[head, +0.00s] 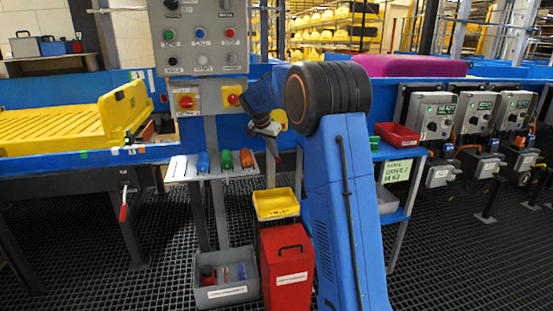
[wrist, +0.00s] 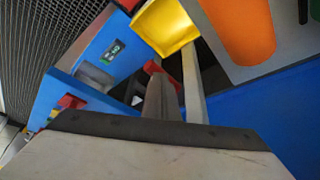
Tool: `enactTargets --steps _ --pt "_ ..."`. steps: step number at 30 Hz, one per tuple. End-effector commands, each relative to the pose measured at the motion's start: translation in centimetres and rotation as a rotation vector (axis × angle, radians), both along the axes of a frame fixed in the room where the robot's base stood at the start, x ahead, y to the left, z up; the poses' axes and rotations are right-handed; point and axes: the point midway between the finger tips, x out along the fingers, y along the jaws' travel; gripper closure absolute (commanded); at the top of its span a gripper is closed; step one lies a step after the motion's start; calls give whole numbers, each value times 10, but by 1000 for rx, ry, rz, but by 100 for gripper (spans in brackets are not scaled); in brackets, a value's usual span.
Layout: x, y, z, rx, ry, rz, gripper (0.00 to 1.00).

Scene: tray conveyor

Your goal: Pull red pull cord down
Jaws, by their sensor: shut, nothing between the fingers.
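My gripper (head: 276,152) points down in front of the blue conveyor frame, right of the grey shelf with coloured handles. It is shut and empty. Its dark grey fingers (wrist: 163,98) also show in the wrist view. I cannot make out a red pull cord for certain. A thin hanging piece with a red grip (head: 123,212) is under the conveyor at the left, well away from my gripper. In the wrist view a small red part (wrist: 153,67) shows just past the fingertips; I cannot tell what it is.
A grey control panel (head: 199,55) stands behind, with red knobs on yellow plates below. Under my gripper are a yellow bin (head: 276,204), a red box (head: 287,270) and a grey bin (head: 226,290). Grey switch boxes (head: 433,115) line the right. Dark grating is clear at front left.

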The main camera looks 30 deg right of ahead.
Motion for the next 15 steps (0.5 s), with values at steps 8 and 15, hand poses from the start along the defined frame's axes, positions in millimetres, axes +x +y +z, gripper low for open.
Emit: enactTargets --steps 8,15 --pt "1 -3 -5 -1 0 0 100" --pt "1 -3 -5 0 1 0 100"
